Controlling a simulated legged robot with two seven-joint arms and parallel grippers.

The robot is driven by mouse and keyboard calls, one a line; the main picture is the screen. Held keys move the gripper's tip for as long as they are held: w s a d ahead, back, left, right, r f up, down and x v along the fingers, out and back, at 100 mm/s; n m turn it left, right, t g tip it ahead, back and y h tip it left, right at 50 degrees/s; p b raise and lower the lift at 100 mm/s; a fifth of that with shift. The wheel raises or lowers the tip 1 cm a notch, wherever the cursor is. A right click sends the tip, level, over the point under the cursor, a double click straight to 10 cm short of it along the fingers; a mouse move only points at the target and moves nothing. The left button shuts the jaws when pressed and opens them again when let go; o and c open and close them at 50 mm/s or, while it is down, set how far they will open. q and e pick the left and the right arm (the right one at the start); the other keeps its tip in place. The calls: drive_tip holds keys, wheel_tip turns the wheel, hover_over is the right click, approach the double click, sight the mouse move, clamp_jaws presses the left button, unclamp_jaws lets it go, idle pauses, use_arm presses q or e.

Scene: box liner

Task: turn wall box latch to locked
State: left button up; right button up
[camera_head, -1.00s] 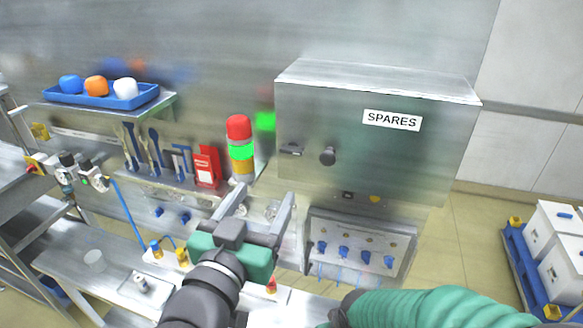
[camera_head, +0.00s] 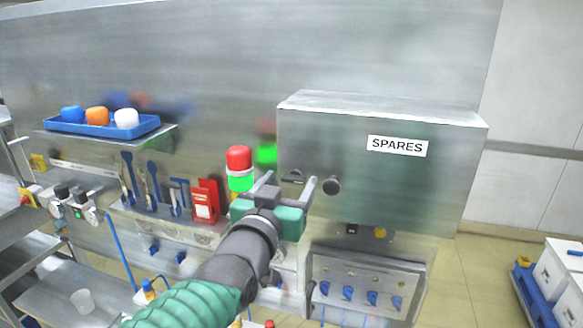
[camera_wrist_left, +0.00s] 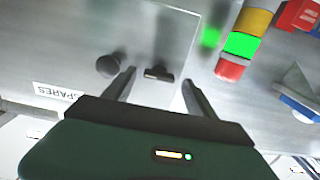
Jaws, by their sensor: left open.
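The steel wall box (camera_head: 390,185) marked SPARES hangs on the metal wall at the right of the head view. A small dark latch (camera_head: 291,178) and a round black knob (camera_head: 332,186) sit on its front at the left. My left gripper (camera_head: 290,185) is open and empty in front of the latch. In the left wrist view the latch (camera_wrist_left: 158,74) lies between the spread fingers (camera_wrist_left: 157,85), slightly beyond their tips, and the knob (camera_wrist_left: 109,66) is just outside one finger. Contact cannot be told. My right gripper is out of view.
A signal tower (camera_head: 240,168) with red and green sections stands left of the box. A red holder (camera_head: 205,200) and hanging tools (camera_head: 150,185) are further left. A panel with blue valves (camera_head: 365,285) sits below the box. A blue tray (camera_head: 103,125) rests on a shelf.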

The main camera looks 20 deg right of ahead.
use_arm(q)
drive_tip(key=shift+w+d, duration=0.3)
drive_tip(key=shift+w, duration=0.3)
drive_tip(key=shift+d, duration=0.2)
drive_tip(key=shift+c, duration=0.3)
drive_tip(key=shift+s+d, duration=0.1)
drive_tip(key=shift+d, duration=0.05)
drive_tip(key=c, duration=1.3)
drive_tip(key=shift+f, duration=0.1)
